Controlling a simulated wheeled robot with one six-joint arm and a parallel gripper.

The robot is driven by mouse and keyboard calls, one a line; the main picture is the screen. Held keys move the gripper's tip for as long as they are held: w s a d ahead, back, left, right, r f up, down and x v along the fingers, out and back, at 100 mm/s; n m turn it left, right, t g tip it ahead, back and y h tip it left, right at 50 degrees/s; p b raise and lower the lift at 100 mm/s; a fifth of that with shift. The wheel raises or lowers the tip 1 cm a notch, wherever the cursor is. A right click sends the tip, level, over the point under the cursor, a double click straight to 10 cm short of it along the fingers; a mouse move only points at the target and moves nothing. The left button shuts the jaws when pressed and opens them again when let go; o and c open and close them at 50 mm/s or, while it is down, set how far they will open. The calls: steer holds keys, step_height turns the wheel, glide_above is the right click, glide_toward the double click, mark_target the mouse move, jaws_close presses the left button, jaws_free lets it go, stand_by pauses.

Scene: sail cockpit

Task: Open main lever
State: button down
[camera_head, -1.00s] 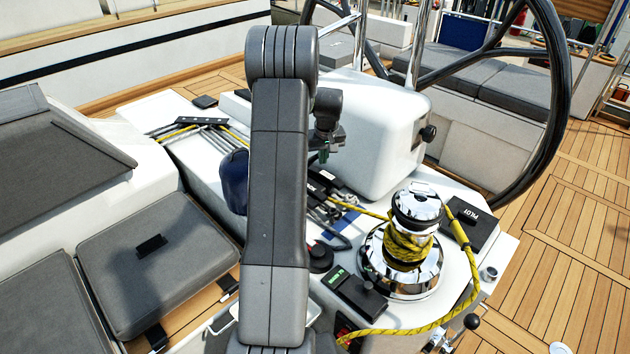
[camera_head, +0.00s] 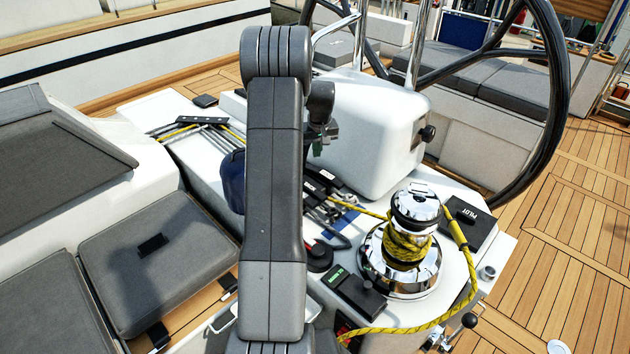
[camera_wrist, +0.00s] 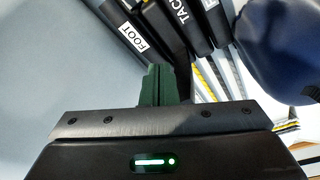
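A bank of black levers (camera_head: 322,184) lies on the white console, partly behind my arm in the head view. In the wrist view, one lever reads FOOT (camera_wrist: 138,37) and its neighbour reads TACK (camera_wrist: 184,14). Another dark lever (camera_wrist: 220,22) lies to their right. I cannot read a main label on any lever. My gripper (camera_wrist: 160,84) has its green fingers side by side, looking shut, with the tips near the end of the FOOT lever. Whether they touch it is unclear. In the head view my gripper (camera_head: 318,148) is small, above the levers.
A chrome winch (camera_head: 404,262) with yellow rope stands right of the levers. A white pod (camera_head: 372,130) and a black steering wheel (camera_head: 556,110) rise behind. A blue rounded object (camera_head: 231,182) sits left of my arm and shows close in the wrist view (camera_wrist: 278,45).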

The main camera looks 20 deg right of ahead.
steer(key=s+d+r+p, duration=0.2)
steer(key=s+r, duration=0.1)
steer(key=r, duration=0.3)
steer(key=shift+s, duration=0.2)
stand_by(0.9)
step_height(320, 180, down, 6)
steer(key=w+a+b, duration=0.1)
steer(key=w+b, duration=0.1)
steer(key=shift+w+a, duration=0.25)
steer(key=shift+w, duration=0.1)
stand_by(0.5)
